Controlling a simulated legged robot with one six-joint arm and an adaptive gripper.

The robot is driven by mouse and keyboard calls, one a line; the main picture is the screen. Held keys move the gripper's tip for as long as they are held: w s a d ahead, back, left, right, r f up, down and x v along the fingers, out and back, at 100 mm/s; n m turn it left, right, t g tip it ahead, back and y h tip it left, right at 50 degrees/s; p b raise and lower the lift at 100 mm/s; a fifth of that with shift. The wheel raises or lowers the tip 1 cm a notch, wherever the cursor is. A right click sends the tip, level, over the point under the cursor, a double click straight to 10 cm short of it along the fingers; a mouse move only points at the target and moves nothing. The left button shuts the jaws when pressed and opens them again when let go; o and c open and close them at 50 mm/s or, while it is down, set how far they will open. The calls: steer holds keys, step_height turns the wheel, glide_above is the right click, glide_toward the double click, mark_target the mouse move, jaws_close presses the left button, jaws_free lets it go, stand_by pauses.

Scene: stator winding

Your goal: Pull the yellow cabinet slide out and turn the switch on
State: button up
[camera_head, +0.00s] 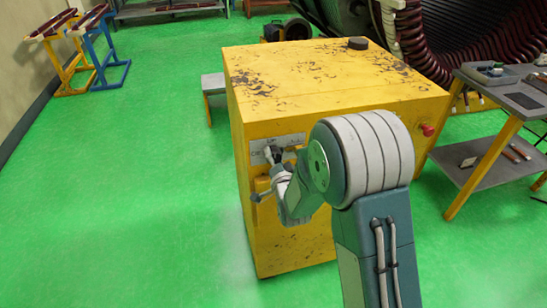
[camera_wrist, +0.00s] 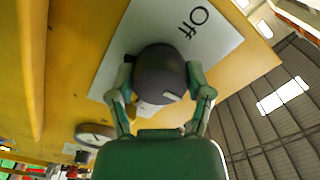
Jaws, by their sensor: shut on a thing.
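The yellow cabinet (camera_head: 335,95) stands in front of me, its top paint worn. A pale switch plate (camera_head: 258,152) is on its front face. In the wrist view the plate (camera_wrist: 215,45) reads "Off" beside a dark round switch knob (camera_wrist: 162,70). My gripper (camera_wrist: 160,85) has one finger on each side of the knob and is shut on it. In the head view my gripper (camera_head: 277,157) is at the plate, partly hidden by my arm. A yellow block with a small handle (camera_head: 257,197) sits below the plate, possibly the slide; how far out it is, I cannot tell.
A red button (camera_head: 428,130) is on the cabinet's right side and a dark disc (camera_head: 358,43) lies on top. A work table (camera_head: 500,100) stands close on the right. Green floor (camera_head: 120,190) is free on the left.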

steer(key=shift+f, duration=0.1)
steer(key=o, duration=1.1)
steer(key=shift+w, duration=0.1)
steer(key=shift+o, duration=0.2)
steer(key=v, duration=1.2)
